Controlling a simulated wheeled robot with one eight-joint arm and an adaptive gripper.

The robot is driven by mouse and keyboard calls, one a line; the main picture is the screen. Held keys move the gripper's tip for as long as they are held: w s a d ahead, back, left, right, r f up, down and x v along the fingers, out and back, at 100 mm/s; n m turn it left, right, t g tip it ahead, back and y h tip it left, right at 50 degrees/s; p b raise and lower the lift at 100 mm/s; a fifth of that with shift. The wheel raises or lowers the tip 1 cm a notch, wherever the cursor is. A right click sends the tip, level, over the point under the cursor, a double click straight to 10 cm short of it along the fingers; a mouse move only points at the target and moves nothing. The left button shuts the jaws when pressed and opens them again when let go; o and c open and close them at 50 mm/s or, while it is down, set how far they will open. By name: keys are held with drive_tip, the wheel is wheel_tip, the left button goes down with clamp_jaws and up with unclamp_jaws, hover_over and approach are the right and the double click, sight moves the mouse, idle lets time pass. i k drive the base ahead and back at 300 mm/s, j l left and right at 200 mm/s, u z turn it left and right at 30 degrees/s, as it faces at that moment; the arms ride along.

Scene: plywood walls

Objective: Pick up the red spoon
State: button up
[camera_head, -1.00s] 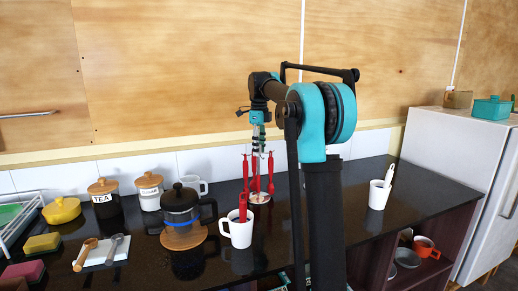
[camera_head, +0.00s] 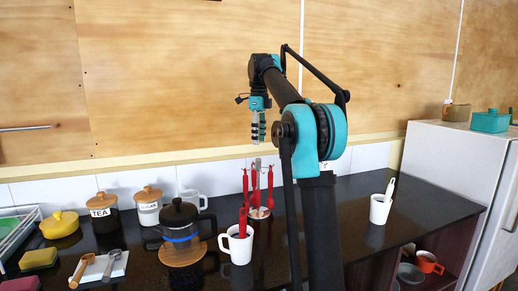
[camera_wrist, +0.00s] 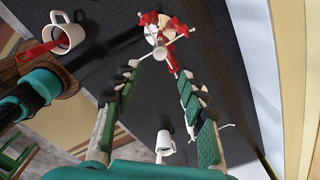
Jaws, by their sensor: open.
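A red-handled utensil (camera_head: 243,222) stands in a white mug (camera_head: 239,246) on the dark counter. In the wrist view, this red utensil (camera_wrist: 36,51) leans out of its mug (camera_wrist: 72,38) at the upper left; its lower end is hidden. Several red utensils (camera_head: 254,185) hang on a rack behind the mug, and they also show at the top of the wrist view (camera_wrist: 150,20). I cannot tell which is the spoon. My gripper (camera_head: 258,138) is open and empty, pointing down above the rack. In the wrist view its fingers (camera_wrist: 157,80) are spread apart.
A French press (camera_head: 180,222), tea jar (camera_head: 103,212), sugar jar (camera_head: 148,206) and another white mug (camera_head: 194,200) stand left. A mug (camera_head: 379,209) with a white utensil stands right. My arm hides part of the counter, which is mostly clear toward the right.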

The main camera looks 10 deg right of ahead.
sight(243, 219)
drive_tip(key=k, duration=1)
